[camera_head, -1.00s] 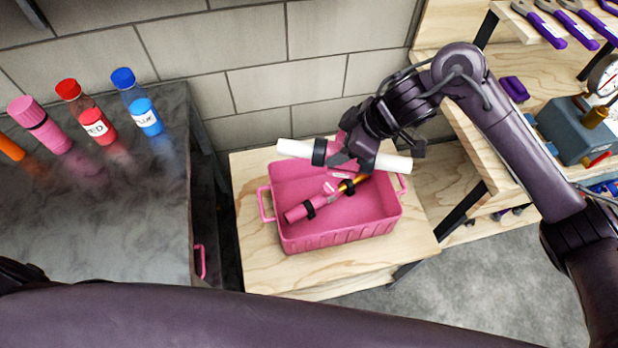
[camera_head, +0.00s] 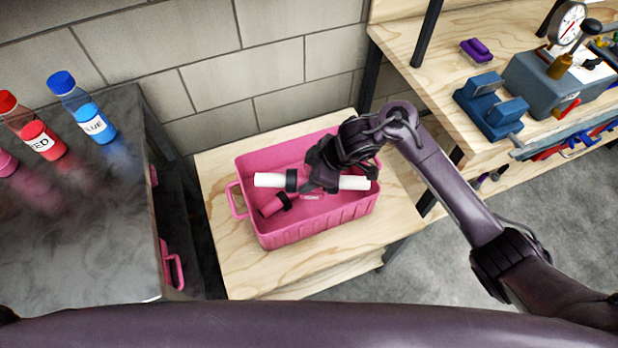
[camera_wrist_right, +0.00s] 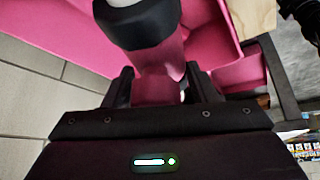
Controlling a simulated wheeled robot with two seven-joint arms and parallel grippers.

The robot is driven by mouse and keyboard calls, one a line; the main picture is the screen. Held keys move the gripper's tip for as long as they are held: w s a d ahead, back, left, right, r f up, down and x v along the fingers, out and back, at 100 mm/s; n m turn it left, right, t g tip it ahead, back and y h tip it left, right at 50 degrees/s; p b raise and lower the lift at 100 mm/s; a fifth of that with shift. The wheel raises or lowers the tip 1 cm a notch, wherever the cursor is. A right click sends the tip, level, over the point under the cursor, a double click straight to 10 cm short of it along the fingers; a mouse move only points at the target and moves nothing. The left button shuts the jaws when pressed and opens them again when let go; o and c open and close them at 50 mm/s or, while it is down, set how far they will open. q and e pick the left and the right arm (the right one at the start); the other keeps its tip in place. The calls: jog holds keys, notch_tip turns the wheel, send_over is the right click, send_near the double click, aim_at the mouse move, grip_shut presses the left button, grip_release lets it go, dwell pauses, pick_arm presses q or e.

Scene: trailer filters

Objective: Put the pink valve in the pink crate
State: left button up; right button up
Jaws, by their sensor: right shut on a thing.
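The pink valve has a white pipe (camera_head: 353,183), a black collar and a pink stem (camera_wrist_right: 160,65). My right gripper (camera_head: 316,184) is shut on the pink stem, which the right wrist view shows between the fingers (camera_wrist_right: 158,90). The valve is over the pink crate (camera_head: 320,223), its white pipe lying roughly level across the opening, at about rim height or lower. I cannot tell whether it touches anything inside. The crate stands on a wooden table; its wall also shows in the right wrist view (camera_wrist_right: 228,25). My left gripper is out of view.
Another pink part with a black band (camera_head: 274,205) lies in the crate, partly hidden by the valve. A dark table (camera_head: 75,230) at left holds red (camera_head: 38,138) and blue (camera_head: 90,122) bottles. A workbench (camera_head: 425,85) with tools stands right. A block wall is behind.

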jog(key=shift+f, duration=0.9)
jog(key=shift+f+b, duration=0.3)
jog(key=shift+f, duration=0.3)
jog(key=o, duration=1.2)
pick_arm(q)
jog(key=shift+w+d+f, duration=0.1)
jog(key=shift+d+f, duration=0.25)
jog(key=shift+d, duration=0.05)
pick_arm(e)
jog(key=p+v, duration=0.3)
jog(key=v, duration=1)
jog(key=shift+a+r, duration=0.15)
jog(key=shift+a, duration=0.05)
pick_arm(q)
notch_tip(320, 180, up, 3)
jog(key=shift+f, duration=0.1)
